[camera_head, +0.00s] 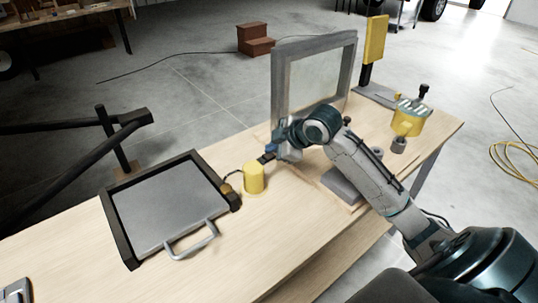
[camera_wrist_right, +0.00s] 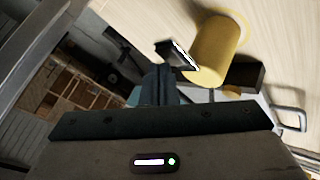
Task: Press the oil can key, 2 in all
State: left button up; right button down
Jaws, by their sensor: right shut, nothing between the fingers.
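The yellow oil can (camera_head: 254,178) stands upright on the wooden bench, with a thin dark spout curving to its left. It also shows in the right wrist view (camera_wrist_right: 220,48). A dark flat piece (camera_wrist_right: 175,53), which looks like its key, sits beside the can's top. My right gripper (camera_head: 270,153) is shut and empty, just above and to the right of the can's top. Its fingers (camera_wrist_right: 161,80) point toward the key in the wrist view; I cannot tell whether they touch it. My left gripper is not in view.
A black-framed grey panel with a handle (camera_head: 195,241) lies left of the can. A grey upright frame (camera_head: 281,91) stands behind my right arm. A yellow container (camera_head: 408,124) stands at the bench's right end.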

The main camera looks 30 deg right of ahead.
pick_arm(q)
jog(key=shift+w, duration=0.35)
pick_arm(e)
jog(key=shift+f, duration=0.2)
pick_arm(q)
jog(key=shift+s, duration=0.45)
pick_arm(e)
jog(key=shift+f, duration=0.35)
jog(key=shift+s+f, duration=0.1)
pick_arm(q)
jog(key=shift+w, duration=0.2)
pick_arm(e)
jog(key=shift+r+p, duration=1)
jog(key=shift+p, duration=0.1)
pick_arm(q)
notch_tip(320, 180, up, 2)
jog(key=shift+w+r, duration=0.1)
